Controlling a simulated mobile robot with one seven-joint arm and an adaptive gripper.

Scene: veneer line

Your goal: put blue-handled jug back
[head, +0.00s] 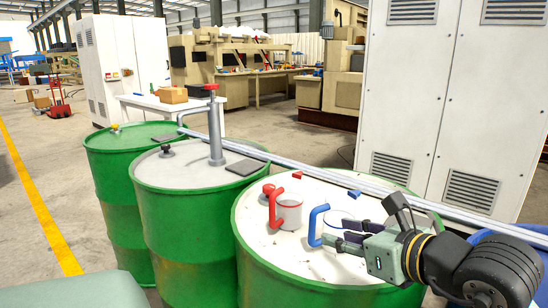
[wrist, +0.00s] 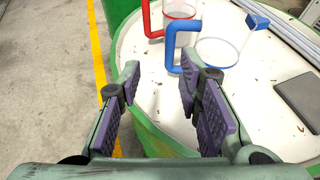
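The blue-handled jug stands on the white top of the front green drum (head: 262,240). Its blue handle (head: 314,222) faces left in the head view, and its clear body (head: 337,222) is partly hidden by my gripper. In the wrist view its handle (wrist: 173,48) is just beyond the fingertips, nearer the right finger, with the clear body (wrist: 218,52) to the right. My gripper (head: 346,232) is open and empty; both fingers show spread in the wrist view (wrist: 159,76). I see no contact with the jug.
A red-handled jug (head: 289,212) stands close beside it. A metal rail (head: 300,167) runs past the drums. A grey drum top with a pump (head: 215,135) is left. A dark pad (wrist: 300,97) lies right.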

